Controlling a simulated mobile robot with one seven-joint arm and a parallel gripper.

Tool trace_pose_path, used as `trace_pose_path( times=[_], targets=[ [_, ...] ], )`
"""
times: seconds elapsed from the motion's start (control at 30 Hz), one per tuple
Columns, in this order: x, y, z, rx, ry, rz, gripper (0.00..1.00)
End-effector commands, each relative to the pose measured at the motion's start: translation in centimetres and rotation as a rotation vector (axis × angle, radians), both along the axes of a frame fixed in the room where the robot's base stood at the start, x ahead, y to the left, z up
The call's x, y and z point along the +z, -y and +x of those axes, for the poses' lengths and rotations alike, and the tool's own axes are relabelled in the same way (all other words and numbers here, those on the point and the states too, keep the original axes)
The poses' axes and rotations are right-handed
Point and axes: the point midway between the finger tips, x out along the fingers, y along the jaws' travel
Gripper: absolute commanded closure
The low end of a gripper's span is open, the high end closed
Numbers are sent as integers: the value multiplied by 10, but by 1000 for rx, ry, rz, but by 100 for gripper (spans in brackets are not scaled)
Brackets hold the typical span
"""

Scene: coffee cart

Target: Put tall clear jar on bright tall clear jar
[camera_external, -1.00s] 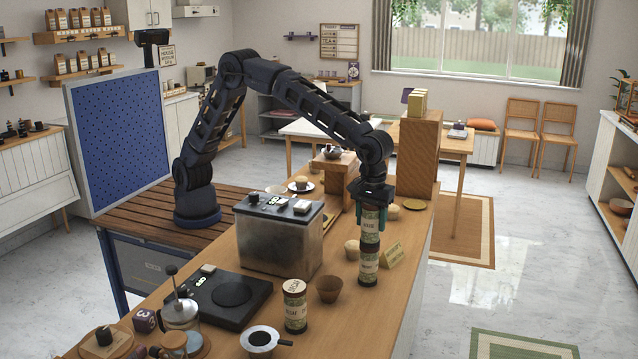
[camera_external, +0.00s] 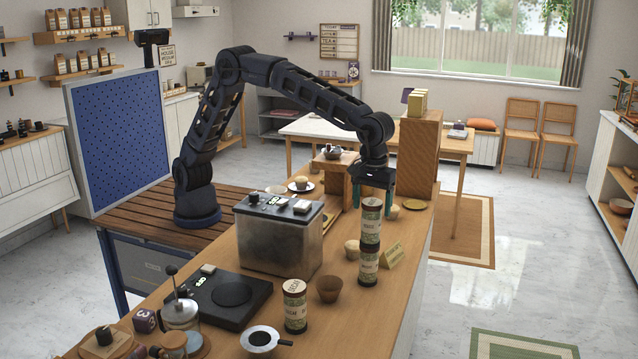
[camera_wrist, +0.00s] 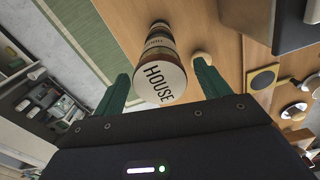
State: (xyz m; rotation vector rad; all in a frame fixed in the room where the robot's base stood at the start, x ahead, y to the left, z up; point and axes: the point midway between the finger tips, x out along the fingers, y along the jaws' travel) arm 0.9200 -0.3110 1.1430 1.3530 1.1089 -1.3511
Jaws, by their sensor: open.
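Two tall labelled jars stand stacked near the counter's right edge. The upper jar (camera_external: 370,224) rests on the lower jar (camera_external: 368,266) and looks upright, roughly in line with it. Both have pale labels with green bands. In the wrist view the upper jar's round lid (camera_wrist: 160,83) reads "HOUSE" and shows between my two green fingers. My gripper (camera_external: 372,197) is open and empty at the top of the stack, with a finger on each side and gaps to the jar. The lower jar is mostly hidden in the wrist view.
A similar jar (camera_external: 295,306) stands nearer the camera, beside a brown cup (camera_external: 329,289). A small sign (camera_external: 392,256) stands close to the stack's right. A metal box (camera_external: 278,240) is left, and a tall wooden block (camera_external: 417,155) is behind.

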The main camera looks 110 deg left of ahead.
Motion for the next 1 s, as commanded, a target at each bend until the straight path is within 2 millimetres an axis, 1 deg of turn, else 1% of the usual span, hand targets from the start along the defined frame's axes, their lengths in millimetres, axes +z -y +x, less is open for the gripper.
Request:
trace_pose_path(
  times=[0.03, 0.1, 0.3, 0.5, 0.6, 0.67, 0.77, 0.97, 1.0],
  targets=[
    [11, 0, 1, 0, 3, -1, 25],
    [24, 0, 1, 0, 2, 0, 25],
    [55, 0, 0, -1, 2, 0, 25],
    [70, 0, 0, -1, 1, 0, 25],
    [78, -5, -5, -14, 5, -3, 25],
    [86, -12, -12, -32, 11, -7, 25],
    [102, -29, -30, -84, 27, -14, 25],
    [136, -69, -80, -225, 69, -28, 25],
    [142, -77, -91, -253, 77, -28, 25]
  ],
)
